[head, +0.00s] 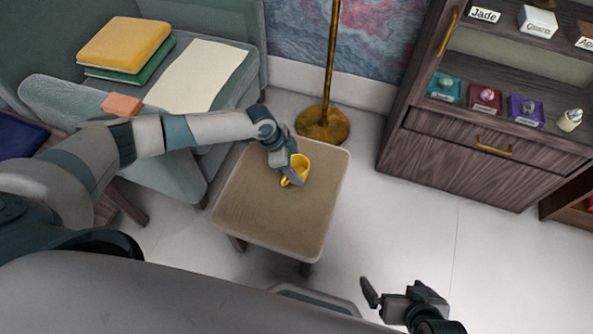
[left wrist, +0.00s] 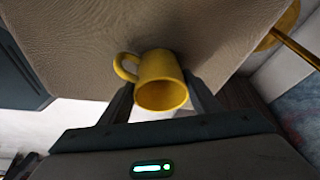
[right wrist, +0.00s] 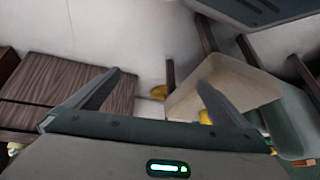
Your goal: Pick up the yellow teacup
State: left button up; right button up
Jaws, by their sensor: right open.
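The yellow teacup (head: 301,165) is at the upper right part of the small padded stool (head: 265,217). My left gripper (head: 288,167) reaches it from the left and partly covers it. In the left wrist view the teacup (left wrist: 162,84) sits between the two fingers (left wrist: 160,78), which are drawn in close against its sides. Its handle points left and its mouth faces the camera. I cannot tell whether its base touches the stool top. My right gripper (head: 385,299) is open and empty, low in front and away from the stool; its fingers (right wrist: 160,78) show spread apart.
A gold lamp pole stands on a round base (head: 322,125) behind the stool. A teal armchair (head: 226,95) with books and a sheet is at left. A wooden cabinet (head: 480,145) with small items stands at right. The floor (head: 400,230) between is clear.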

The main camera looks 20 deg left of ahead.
pick_arm(q)
jog(key=c, duration=0.3)
jog(key=shift+r, duration=0.15)
jog(key=shift+w+r, duration=0.1)
jog(key=shift+r, duration=0.5)
notch_tip(320, 180, up, 3)
jog(key=shift+f+p, duration=0.2)
jog(key=shift+p, duration=0.15)
jog(key=shift+s+d+r+p, duration=0.3)
jog(key=shift+s+d+r, duration=0.85)
jog(key=shift+s+d, duration=0.25)
jog(key=shift+s+d+r+p, duration=0.35)
jog(key=shift+s+d+r, duration=0.85)
jog(key=shift+s, duration=0.35)
jog(key=shift+s+d+r+p, duration=0.3)
jog(key=shift+s+d+r, duration=0.8)
jog(key=shift+s+d, duration=0.3)
pick_arm(e)
jog(key=shift+s+d+g+h, duration=0.3)
jog(key=shift+s+d+g, duration=0.25)
jog(key=shift+d, duration=0.3)
jog(key=shift+s+d+g+h, duration=0.3)
jog(key=shift+s+d+g, duration=0.25)
jog(key=shift+d, duration=0.3)
pick_arm(q)
jog(key=shift+a, duration=0.1)
pick_arm(e)
jog(key=shift+f, duration=0.1)
